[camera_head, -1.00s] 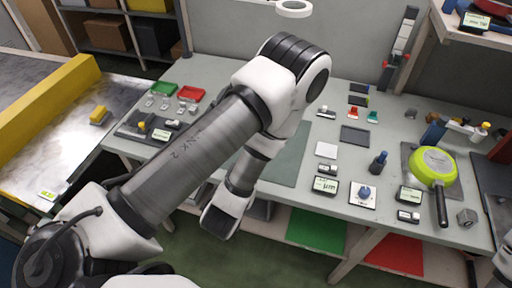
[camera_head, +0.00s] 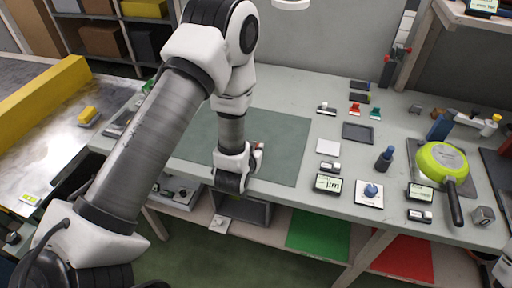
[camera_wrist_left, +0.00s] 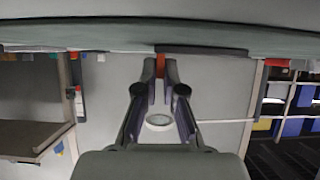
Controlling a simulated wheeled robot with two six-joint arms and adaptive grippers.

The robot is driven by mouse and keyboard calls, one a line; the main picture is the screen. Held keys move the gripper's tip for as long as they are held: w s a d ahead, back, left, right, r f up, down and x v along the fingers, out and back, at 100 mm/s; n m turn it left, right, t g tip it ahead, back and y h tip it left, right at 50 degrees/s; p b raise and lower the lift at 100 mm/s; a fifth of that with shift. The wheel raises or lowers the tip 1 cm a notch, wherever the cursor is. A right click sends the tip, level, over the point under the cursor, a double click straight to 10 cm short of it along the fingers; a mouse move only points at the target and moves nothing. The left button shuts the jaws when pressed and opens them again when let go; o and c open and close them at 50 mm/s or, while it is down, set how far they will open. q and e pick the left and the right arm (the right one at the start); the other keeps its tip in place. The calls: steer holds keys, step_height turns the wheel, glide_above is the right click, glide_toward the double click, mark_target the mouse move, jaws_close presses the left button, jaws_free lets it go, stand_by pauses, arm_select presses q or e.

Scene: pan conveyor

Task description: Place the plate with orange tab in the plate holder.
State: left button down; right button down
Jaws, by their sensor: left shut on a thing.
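In the left wrist view my left gripper (camera_wrist_left: 160,72) is shut on a small orange tab (camera_wrist_left: 160,64). A thin dark grey plate edge (camera_wrist_left: 215,53) runs across just beyond the fingertips, seen almost edge-on; the tab seems to belong to it. In the head view my left forearm and wrist come down over the table's front part, and the wrist hides the fingers; the plate cannot be made out there. I cannot pick out the plate holder with certainty. My right gripper is not in view.
A grey-green mat (camera_head: 285,140) lies under my left wrist. To its right are a white square (camera_head: 328,147), a dark square (camera_head: 357,133), small labelled displays (camera_head: 327,184), a knobbed device (camera_head: 370,192) and a green pan (camera_head: 441,163). A yellow block (camera_head: 45,100) lies at the left.

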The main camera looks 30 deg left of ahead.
arm_select(q)
steer(key=shift+s+f, duration=0.1)
steer(key=c, duration=1.3)
jaws_free()
